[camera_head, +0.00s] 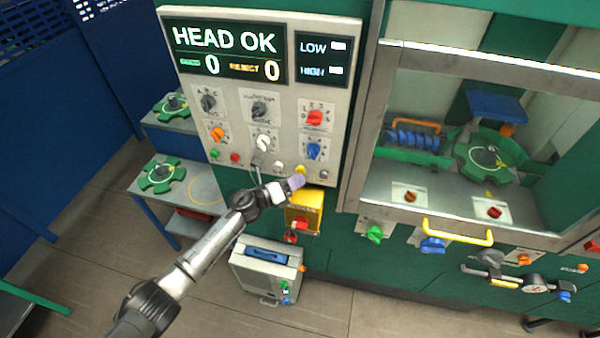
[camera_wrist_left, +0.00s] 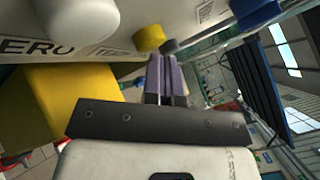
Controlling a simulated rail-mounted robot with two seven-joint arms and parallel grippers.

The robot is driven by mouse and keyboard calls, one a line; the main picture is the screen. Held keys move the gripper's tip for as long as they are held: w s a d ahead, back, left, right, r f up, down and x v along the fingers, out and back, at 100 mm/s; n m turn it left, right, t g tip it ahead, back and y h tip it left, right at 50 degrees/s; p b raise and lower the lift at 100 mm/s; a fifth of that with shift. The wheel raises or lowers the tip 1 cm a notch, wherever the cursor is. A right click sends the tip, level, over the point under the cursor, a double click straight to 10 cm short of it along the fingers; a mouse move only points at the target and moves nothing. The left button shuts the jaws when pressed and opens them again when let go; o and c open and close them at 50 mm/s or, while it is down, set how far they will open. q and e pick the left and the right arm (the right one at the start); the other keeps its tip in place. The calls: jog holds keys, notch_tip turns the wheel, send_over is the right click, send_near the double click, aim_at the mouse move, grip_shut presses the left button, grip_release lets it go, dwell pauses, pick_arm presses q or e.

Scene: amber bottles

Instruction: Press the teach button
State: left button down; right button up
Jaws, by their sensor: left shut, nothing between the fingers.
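The control panel (camera_head: 250,125) carries a row of small buttons along its lower edge. A white button (camera_head: 279,165), a yellow button (camera_head: 301,169) and a grey button (camera_head: 324,174) are at its right end. My right gripper is out of view.
A yellow box (camera_head: 304,212) with a red knob sits right below the fingertips. Rotary knobs, including a blue one (camera_head: 313,150), stick out above the buttons. A glazed cabinet (camera_head: 480,140) with a yellow handle stands right. A grey case (camera_head: 266,270) stands on the floor.

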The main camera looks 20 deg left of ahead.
pick_arm(q)
jog(key=shift+w, duration=0.15)
dwell(0.6)
jog(key=shift+s+p, duration=0.4)
jog(key=shift+s, duration=0.45)
jog(key=s, duration=0.1)
jog(key=s+p, duration=0.1)
jog(key=s, duration=0.1)
jog(key=s+p, duration=0.1)
jog(key=s, duration=0.1)
jog(key=shift+d, duration=0.25)
dwell(0.6)
